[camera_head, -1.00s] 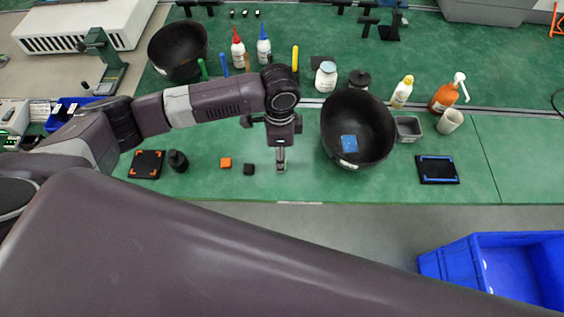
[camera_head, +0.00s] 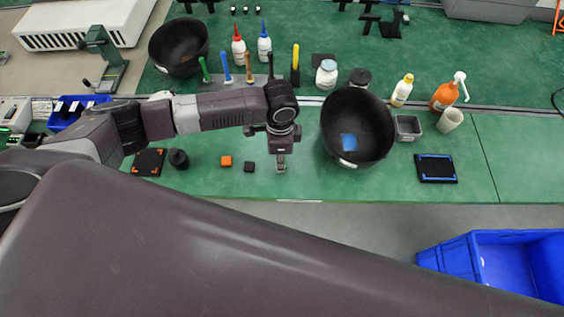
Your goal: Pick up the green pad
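My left gripper (camera_head: 281,169) points down over the front strip of the green bench, just right of the small black block. Its fingertips are close together at bench height. The green pad cannot be clearly made out; any pad between or under the fingertips is hidden by them or blends with the green mat. Whether the fingers are shut on something is too small to tell. My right gripper is out of view.
A small orange block (camera_head: 226,161) and a small black block (camera_head: 249,167) lie left of the gripper. A large black bowl (camera_head: 372,110) with a blue patch inside stands close on its right. A black tray (camera_head: 437,170) lies farther right. A blue crate (camera_head: 452,259) stands lower right.

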